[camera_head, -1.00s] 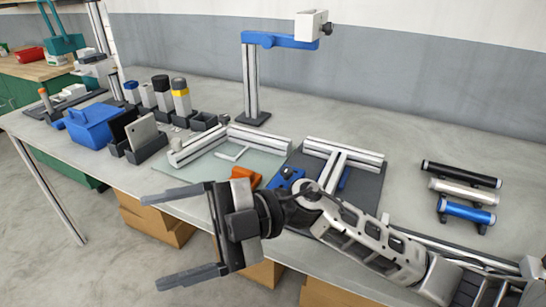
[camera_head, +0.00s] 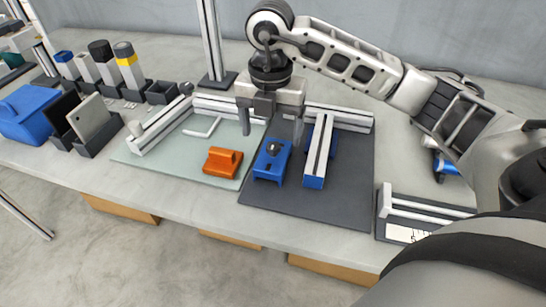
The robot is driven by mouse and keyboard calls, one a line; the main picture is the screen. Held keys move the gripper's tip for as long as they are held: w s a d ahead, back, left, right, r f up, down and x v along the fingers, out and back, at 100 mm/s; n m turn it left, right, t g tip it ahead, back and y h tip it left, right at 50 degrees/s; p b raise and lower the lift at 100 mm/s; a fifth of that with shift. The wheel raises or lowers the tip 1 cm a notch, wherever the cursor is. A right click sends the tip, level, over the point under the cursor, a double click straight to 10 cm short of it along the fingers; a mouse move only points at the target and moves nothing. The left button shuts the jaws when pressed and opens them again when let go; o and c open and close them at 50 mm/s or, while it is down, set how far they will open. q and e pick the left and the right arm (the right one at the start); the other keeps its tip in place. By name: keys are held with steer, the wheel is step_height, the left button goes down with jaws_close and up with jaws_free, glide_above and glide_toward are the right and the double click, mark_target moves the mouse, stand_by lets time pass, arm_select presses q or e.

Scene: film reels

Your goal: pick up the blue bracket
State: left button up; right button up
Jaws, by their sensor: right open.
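The blue bracket (camera_head: 267,172), with a dark round knob on top, sits on the dark grey mat (camera_head: 350,190) near its left edge. My right gripper (camera_head: 271,132) points down, with its two fingers apart and nothing between them. It hangs just behind and above the bracket in the picture; the exact height gap is hard to tell. My left gripper is not in view.
An orange bracket (camera_head: 222,162) lies close on the left, on the pale glass mat (camera_head: 165,157). An aluminium profile with a blue end piece (camera_head: 314,182) lies close on the right. Rails stand behind. Black holders (camera_head: 95,138) stand further left.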

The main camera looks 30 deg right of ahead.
mark_target(273, 156)
steer(key=shift+d+f+p, duration=0.15)
steer(key=shift+f+p, duration=0.35)
steer(key=shift+f, duration=3.45)
steer(key=c, duration=1.3)
